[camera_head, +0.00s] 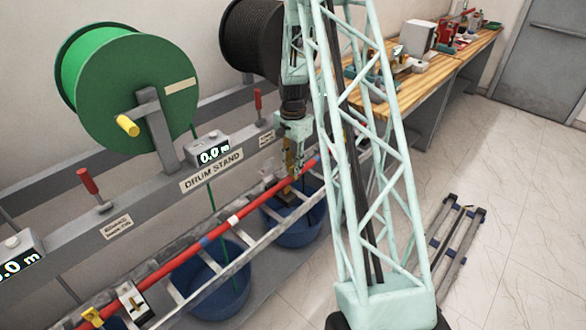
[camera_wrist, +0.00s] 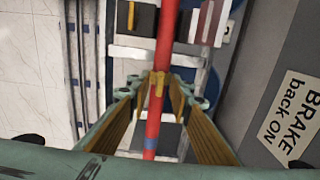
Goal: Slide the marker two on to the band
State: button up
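A long red rod (camera_head: 262,201) runs along the front of the drum stand, with a white band (camera_head: 233,219) and a blue band (camera_head: 204,242) on it. My gripper (camera_head: 288,188) points down at the rod, right of both bands. In the wrist view, its fingers (camera_wrist: 158,92) straddle the rod (camera_wrist: 165,40), and a small yellow marker (camera_wrist: 157,79) sits on the rod between the tips. A blue band (camera_wrist: 151,143) shows nearer the wrist, apart from this marker. Whether the fingers press on the marker is unclear. Another yellow piece (camera_head: 92,318) is at the rod's lower left.
Blue buckets (camera_head: 212,284) stand below the rail frame (camera_head: 225,268). A white slider-like block (camera_head: 132,300) sits at lower left. The drum stand (camera_head: 210,180), with red levers (camera_head: 88,181) and a green drum (camera_head: 125,85), borders the rod behind. Clear floor (camera_head: 510,220) lies to the right.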

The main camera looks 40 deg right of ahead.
jog(key=shift+f, duration=0.3)
jog(key=shift+c, duration=0.5)
grip_shut()
jog(key=shift+a, duration=0.1)
